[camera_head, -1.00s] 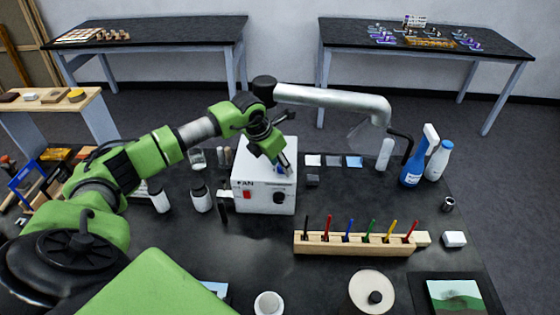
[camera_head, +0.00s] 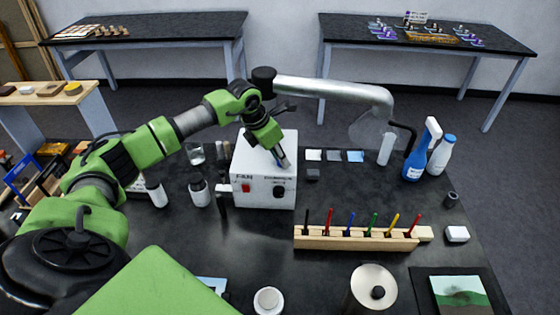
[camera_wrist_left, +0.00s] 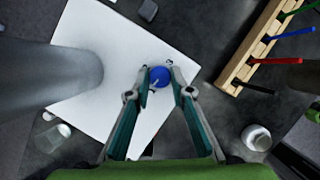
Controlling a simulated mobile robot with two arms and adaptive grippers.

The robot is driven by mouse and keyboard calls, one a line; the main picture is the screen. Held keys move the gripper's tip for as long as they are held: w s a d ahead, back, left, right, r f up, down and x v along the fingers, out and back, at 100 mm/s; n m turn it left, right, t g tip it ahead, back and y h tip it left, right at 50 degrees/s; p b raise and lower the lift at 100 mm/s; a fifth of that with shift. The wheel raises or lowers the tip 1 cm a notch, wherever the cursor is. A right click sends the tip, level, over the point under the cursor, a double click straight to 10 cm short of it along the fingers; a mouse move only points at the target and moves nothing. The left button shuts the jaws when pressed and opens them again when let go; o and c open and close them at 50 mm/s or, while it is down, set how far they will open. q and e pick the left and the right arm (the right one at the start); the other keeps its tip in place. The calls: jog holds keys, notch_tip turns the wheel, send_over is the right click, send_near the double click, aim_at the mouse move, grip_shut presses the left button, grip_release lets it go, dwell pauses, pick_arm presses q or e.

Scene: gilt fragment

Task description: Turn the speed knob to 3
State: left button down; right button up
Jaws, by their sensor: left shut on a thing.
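The white fan box (camera_head: 250,168) stands on the dark bench in the head view. A round blue knob (camera_wrist_left: 159,77) with a pale pointer sits on the box's white top (camera_wrist_left: 105,50) in the left wrist view. My left gripper (camera_head: 281,158) points down at the top of the box. In the wrist view its fingertips (camera_wrist_left: 158,70) are on either side of the blue knob, shut on it. My right gripper is not in view.
A silver duct arm (camera_head: 335,90) reaches over behind the box. A wooden rack of coloured pens (camera_head: 355,240) stands to the front right. Bottles (camera_head: 200,193) stand left of the box. A blue spray bottle (camera_head: 415,165) stands at the right.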

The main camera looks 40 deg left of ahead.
pick_arm(q)
jog(key=m+b, duration=0.1)
jog(key=m+h+b, duration=0.1)
jog(key=shift+w+a+f+m+b, duration=0.1)
jog(key=shift+w+f+m+b, duration=0.1)
jog(key=shift+m+b, duration=0.15)
jog(key=shift+r+m+g+b, duration=0.1)
jog(key=shift+m+g+b, duration=0.3)
jog(key=shift+m+b, duration=0.35)
jog(key=shift+r+m+g+h+b, duration=0.1)
jog(key=shift+m+g+h+b, duration=0.35)
jog(key=shift+m, duration=0.75)
jog(key=shift+a+m+g+h+b, duration=0.15)
jog(key=shift+m+g+h+b, duration=0.1)
jog(key=shift+m+b, duration=0.7)
jog(key=shift+r+m, duration=0.1)
jog(key=shift+m, duration=0.25)
jog(key=c, duration=1.8)
grip_release()
